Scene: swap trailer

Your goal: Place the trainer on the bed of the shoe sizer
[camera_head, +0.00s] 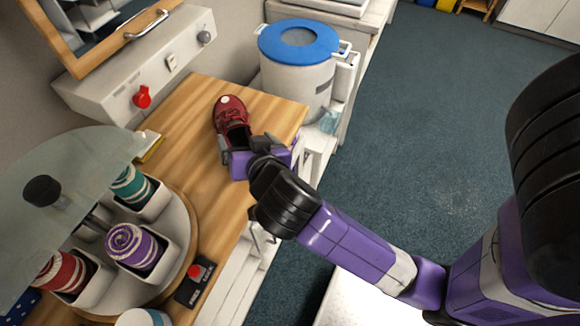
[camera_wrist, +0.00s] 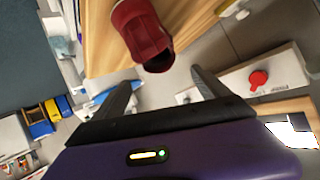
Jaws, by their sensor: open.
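The trainer (camera_head: 229,112) is a dark red shoe with laces. It lies on the wooden counter in the head view, toe toward the back, heel opening toward my gripper. My gripper (camera_head: 246,144) is at the heel end, with its fingers apart. In the wrist view the trainer (camera_wrist: 140,28) shows at the top, just beyond and between the open fingertips of my gripper (camera_wrist: 163,78). Nothing is held. I cannot tell whether the fingers touch the heel. I cannot make out a shoe sizer for certain in either view.
A wooden counter (camera_head: 190,100) runs along the wall. A white wall box with a red knob (camera_head: 142,97) is behind it. A white bin with a blue lid (camera_head: 300,42) stands beyond its far end. A domed carousel with thread spools (camera_head: 136,245) and a red-button box (camera_head: 194,283) are nearer.

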